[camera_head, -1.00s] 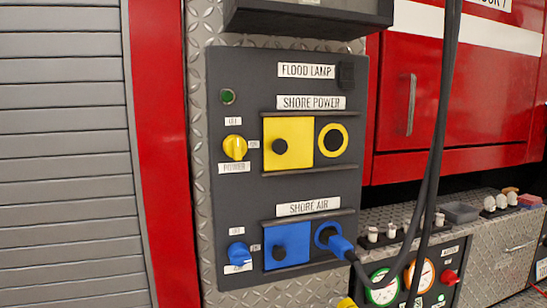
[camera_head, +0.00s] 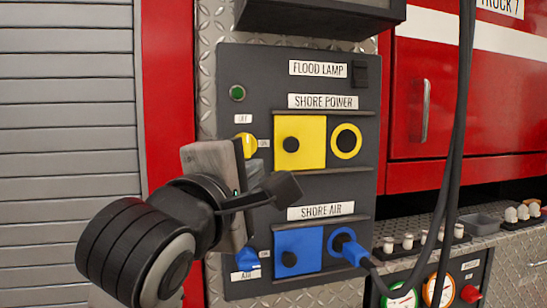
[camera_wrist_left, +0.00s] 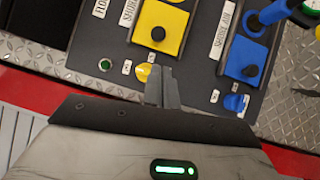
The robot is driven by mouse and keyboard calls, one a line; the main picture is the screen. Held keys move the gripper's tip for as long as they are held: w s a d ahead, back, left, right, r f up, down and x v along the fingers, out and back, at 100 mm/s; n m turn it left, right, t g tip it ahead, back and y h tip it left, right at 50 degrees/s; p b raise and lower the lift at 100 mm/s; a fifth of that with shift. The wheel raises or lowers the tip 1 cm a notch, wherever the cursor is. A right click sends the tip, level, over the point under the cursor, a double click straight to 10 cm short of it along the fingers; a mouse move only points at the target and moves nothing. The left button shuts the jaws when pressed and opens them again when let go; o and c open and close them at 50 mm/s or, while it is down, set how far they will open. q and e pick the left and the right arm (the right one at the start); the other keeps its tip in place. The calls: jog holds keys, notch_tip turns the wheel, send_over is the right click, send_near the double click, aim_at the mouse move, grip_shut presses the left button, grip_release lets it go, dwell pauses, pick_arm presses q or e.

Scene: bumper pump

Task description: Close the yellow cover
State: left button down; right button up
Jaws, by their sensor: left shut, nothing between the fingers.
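The yellow cover (camera_head: 313,152) is a square plate with a black knob (camera_head: 290,145) on the dark panel. It sits left of the yellow-ringed socket (camera_head: 346,141), which is uncovered. My right gripper is not in view.
The blue cover (camera_head: 313,255) and a blue socket with a plugged-in hose (camera_head: 350,250) are below. The yellow switch (camera_head: 249,143) is partly behind my left gripper. Black cables (camera_head: 462,110) hang at right. A dark box (camera_head: 320,15) juts out above.

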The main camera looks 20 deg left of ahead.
pick_arm(q)
send_near(274, 151)
jog(key=w+d+r, duration=0.2)
jog(key=w, duration=0.1)
jog(key=shift+w+f+p, duration=0.15)
jog(key=shift+w+p, duration=0.25)
jog(key=shift+w, duration=0.35)
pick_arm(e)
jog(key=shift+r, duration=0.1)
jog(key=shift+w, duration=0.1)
